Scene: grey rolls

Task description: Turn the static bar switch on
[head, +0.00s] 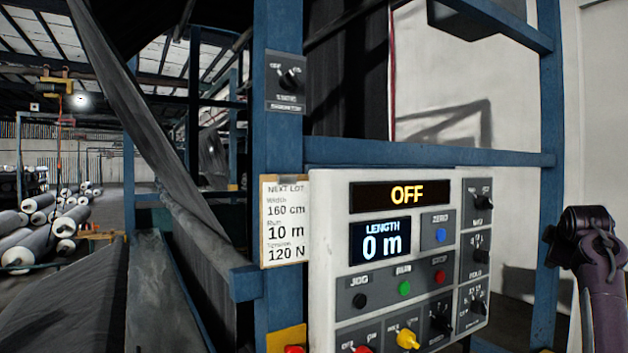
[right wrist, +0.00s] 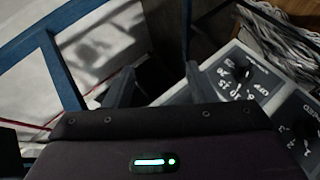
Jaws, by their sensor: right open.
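A small grey switch plate (head: 286,82) with a black rotary knob (head: 291,78) is on the blue upright post, above the control panel. Its small label seems to begin with "STATIC"; the rest is hard to read. The knob's pointer direction is too small to tell surely. My right arm (head: 600,270) stands at the right edge of the head view, well apart from the switch. My left gripper is not in view.
The white control panel (head: 333,200) shows "OFF" and "0 m" and carries several knobs and coloured buttons. A paper lot card (head: 285,222) hangs left of it. A blue crossbar (head: 430,157) runs above the panel. Grey rolls (head: 45,235) lie far left.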

